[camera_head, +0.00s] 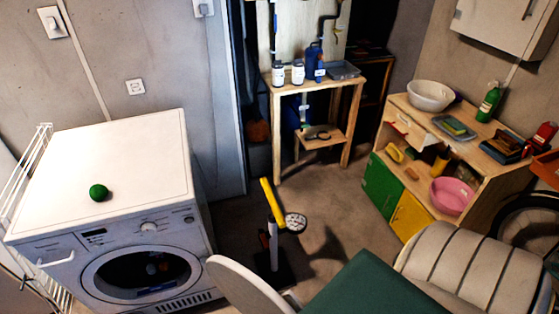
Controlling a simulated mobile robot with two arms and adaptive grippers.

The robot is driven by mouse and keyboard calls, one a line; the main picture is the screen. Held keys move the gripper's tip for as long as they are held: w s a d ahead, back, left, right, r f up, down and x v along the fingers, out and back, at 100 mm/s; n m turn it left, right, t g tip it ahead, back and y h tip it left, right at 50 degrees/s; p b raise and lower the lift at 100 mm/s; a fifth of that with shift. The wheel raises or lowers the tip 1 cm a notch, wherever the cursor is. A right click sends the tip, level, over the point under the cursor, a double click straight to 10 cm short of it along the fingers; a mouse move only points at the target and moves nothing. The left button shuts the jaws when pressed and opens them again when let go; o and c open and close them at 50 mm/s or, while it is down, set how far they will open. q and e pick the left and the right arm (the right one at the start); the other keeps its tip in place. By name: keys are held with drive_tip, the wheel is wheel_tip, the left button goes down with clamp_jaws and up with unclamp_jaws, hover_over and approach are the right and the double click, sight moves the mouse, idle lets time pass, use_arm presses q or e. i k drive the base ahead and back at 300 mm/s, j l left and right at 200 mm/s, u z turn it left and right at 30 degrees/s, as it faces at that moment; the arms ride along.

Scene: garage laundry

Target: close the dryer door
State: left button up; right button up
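The dryer is a white front-loading machine (100,170) at the left, with a control panel and a knob along its front top edge. Its round opening (140,275) has a grey rim and a dark inside, where small red and blue shapes show. A white curved panel (240,287) stands out from the right side of the front. It looks like the dryer door swung open, and its lower part is cut off by the bottom edge. Neither of my grippers shows in the head view.
A green ball (98,192) lies on the machine's top. A yellow-topped stand with a round dial (295,222) stands on the floor. A dark green panel (365,285) and a beige ribbed object (470,265) fill the lower right. A wooden shelf unit (405,190) stands at the right.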

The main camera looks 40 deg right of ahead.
sight(248, 292)
drive_tip(key=k+l+u, duration=0.2)
drive_tip(key=l, duration=0.25)
drive_tip(key=k+l+u, duration=0.2)
drive_tip(key=l, duration=0.25)
drive_tip(key=k+l+u, duration=0.2)
drive_tip(key=l, duration=0.2)
drive_tip(key=k+l+u, duration=0.2)
drive_tip(key=l, duration=0.2)
drive_tip(key=k+l+u, duration=0.1)
drive_tip(key=l+u, duration=0.3)
drive_tip(key=l, duration=1.1)
drive_tip(key=k+j+z, duration=0.2)
drive_tip(key=j, duration=0.2)
drive_tip(key=k, duration=0.05)
